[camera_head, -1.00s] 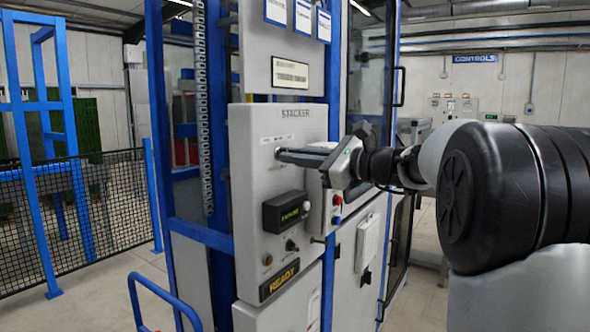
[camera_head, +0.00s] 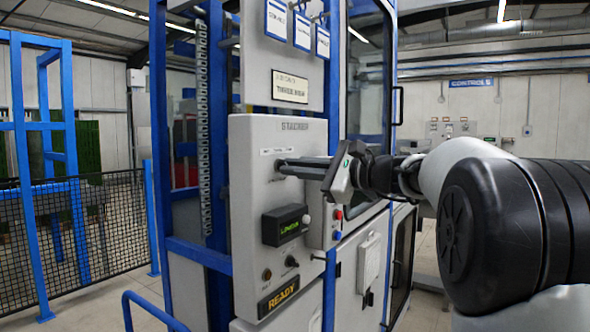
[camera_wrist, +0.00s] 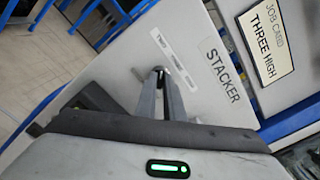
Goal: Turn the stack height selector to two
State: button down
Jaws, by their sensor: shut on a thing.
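The grey stacker panel (camera_head: 245,215) stands upright in the middle of the head view. My gripper (camera_head: 281,164) reaches in from the right, its fingertips at the upper part of this panel. In the wrist view my gripper (camera_wrist: 161,72) has its two fingers close together on the selector knob. The knob is mostly hidden by the fingers, so I cannot tell its pointer's position. A white label strip (camera_wrist: 175,58) with small words, one seemingly TWO, lies just beyond the fingertips.
A job card (camera_wrist: 267,38) reads THREE HIGH. Below the selector are a black display (camera_head: 285,225) with green text, small knobs and a READY sign (camera_head: 278,299). A side box (camera_head: 330,222) carries red and blue buttons. Blue posts and a mesh fence (camera_head: 100,230) stand left.

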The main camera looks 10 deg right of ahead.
jog(key=c, duration=1.9)
grip_release()
jog(key=shift+o, duration=0.2)
jog(key=shift+s+d, duration=0.1)
jog(key=v, duration=1.7)
jog(key=shift+d+r, duration=0.1)
